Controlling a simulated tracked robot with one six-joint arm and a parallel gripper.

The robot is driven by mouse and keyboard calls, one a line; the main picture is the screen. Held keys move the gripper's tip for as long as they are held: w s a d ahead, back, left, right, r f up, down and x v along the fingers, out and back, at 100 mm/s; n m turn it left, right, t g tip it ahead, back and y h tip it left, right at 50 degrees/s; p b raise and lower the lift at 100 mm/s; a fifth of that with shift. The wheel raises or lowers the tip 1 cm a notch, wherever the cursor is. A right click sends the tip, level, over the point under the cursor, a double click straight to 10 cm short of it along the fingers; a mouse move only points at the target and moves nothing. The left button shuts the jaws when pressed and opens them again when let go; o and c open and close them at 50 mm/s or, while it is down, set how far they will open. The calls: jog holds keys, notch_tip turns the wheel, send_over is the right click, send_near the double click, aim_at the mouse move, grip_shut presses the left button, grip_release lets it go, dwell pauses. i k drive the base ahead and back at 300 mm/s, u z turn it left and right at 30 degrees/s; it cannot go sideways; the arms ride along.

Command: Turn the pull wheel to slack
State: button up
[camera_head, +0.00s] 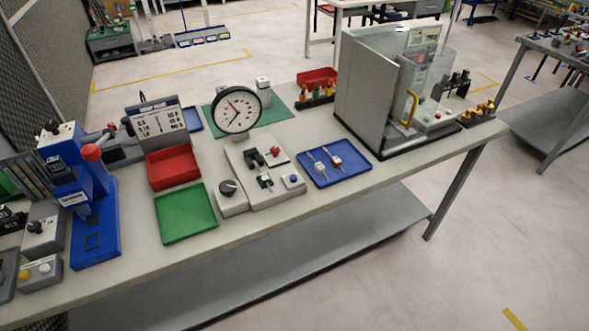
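A black round knob (228,187), likely the pull wheel, sits on a small light-grey block at the left front of a pale fixture (278,190). Its setting is too small to read. The fixture carries dark clamps (258,158), a red knob (274,151) and a blue button (293,178). My gripper is not in this view.
A green tray (186,213) and a red bin (173,167) lie left of the fixture, and a blue tray (352,167) with two small tools lies right. A blue press (95,215) stands far left; a clear-walled enclosure (367,92) stands right. The bench's front edge is clear.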

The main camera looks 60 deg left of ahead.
aim_at(227, 189)
jog(key=u, duration=2.2)
